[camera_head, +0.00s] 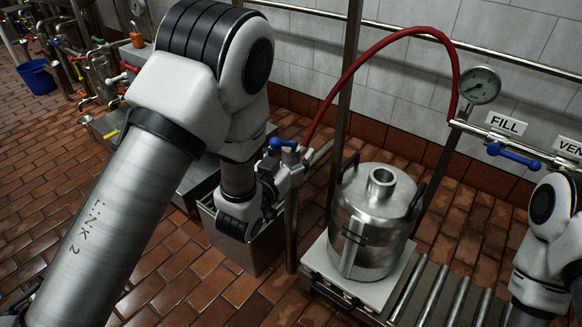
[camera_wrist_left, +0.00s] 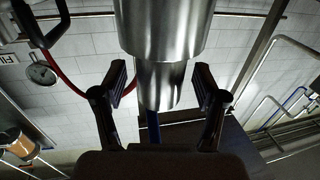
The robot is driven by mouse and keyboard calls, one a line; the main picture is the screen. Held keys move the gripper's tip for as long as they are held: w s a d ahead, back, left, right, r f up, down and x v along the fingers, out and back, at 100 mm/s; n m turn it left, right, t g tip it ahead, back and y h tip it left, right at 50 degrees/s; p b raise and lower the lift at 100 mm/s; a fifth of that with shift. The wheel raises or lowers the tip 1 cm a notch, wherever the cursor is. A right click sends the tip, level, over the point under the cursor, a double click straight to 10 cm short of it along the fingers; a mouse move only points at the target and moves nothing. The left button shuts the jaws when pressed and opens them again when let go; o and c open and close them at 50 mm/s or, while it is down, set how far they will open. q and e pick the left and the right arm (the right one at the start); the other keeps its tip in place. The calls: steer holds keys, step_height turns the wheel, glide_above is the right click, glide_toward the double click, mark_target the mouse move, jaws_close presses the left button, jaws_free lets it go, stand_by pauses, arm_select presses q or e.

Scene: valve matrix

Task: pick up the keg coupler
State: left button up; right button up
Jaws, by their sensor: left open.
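The keg coupler (camera_head: 291,166) is a bright metal fitting with a blue lever handle (camera_head: 284,144) and the red hose running to it, at the top of an upright post (camera_head: 291,232). In the left wrist view the coupler's stepped metal cylinder (camera_wrist_left: 160,85) hangs between the two dark fingers of my left gripper (camera_wrist_left: 159,90), with gaps on both sides. In the head view my left gripper (camera_head: 272,187) is beside the coupler; its fingers are partly hidden. It is open. Only part of my right arm shows at the right edge; its gripper is out of frame.
A steel keg (camera_head: 372,245) stands on a pale plate (camera_head: 327,268) beside rollers (camera_head: 433,292). The red hose (camera_head: 370,52) arches to a wall pipe with a gauge (camera_head: 480,85), a FILL sign (camera_head: 506,124) and a blue-handled valve (camera_head: 514,155). A grey bin (camera_head: 231,252) stands below my left gripper.

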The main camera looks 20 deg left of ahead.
arm_select(q)
jaws_close()
